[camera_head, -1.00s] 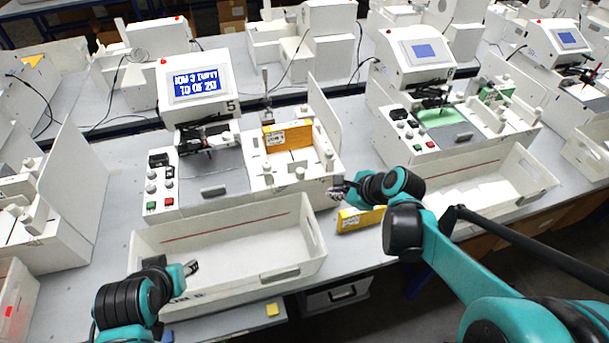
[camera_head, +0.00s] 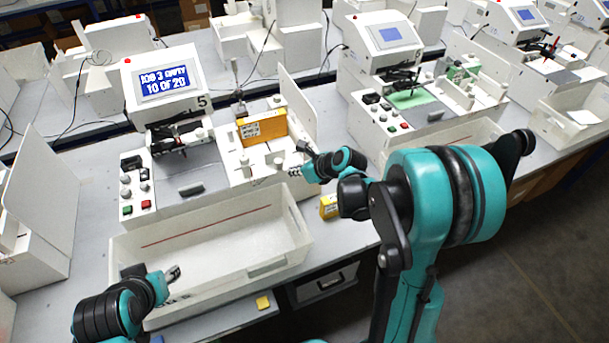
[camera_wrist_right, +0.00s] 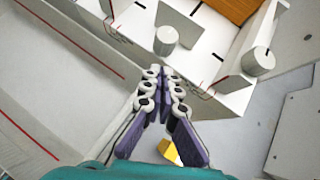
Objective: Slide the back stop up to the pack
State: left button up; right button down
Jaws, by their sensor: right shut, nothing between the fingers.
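The yellow-orange pack (camera_head: 262,128) stands upright in the white feeder bay of the plotter; its edge shows at the top of the right wrist view (camera_wrist_right: 236,8). White round knobs stand in front of it, one at the left (camera_wrist_right: 166,40) and one by an upright white plate (camera_wrist_right: 259,62). I cannot tell for certain which part is the back stop. My right gripper (camera_head: 298,172) is shut and empty at the bay's front right corner, apart from the pack. My left gripper (camera_head: 173,272) is over the left end of the white tray; its jaws are too small to read.
The white tray (camera_head: 285,262) with a red line lies in front of the plotter. A second yellow box (camera_head: 328,206) lies on the table beyond the tray's right end, partly hidden by my right arm. The plotter screen (camera_head: 165,83) is lit. A tall white panel (camera_head: 298,105) flanks the bay.

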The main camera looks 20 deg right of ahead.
pick_arm(q)
jog(key=shift+f, duration=0.1)
pick_arm(e)
jog(key=shift+w+a, duration=0.25)
jog(key=shift+w, duration=0.25)
jog(key=shift+w+a, duration=0.25)
jog(key=shift+w, duration=0.2)
jog(key=w+b, duration=0.1)
jog(key=w, duration=1)
jog(key=shift+a, duration=0.2)
pick_arm(q)
jog(key=shift+f, duration=0.5)
pick_arm(e)
jog(key=shift+s+d, duration=0.1)
jog(key=s, duration=0.1)
jog(key=s+d, duration=0.1)
jog(key=s+d+r, duration=0.1)
jog(key=s, duration=0.1)
jog(key=shift+s, duration=0.1)
pick_arm(q)
jog(key=p+v, duration=0.1)
jog(key=v, duration=0.1)
jog(key=shift+s+a+r+p, duration=0.1)
jog(key=shift+s+r+p, duration=0.05)
jog(key=shift+s+p, duration=0.2)
pick_arm(e)
jog(key=v, duration=0.8)
jog(key=shift+s+r, duration=0.25)
jog(key=shift+s, duration=0.05)
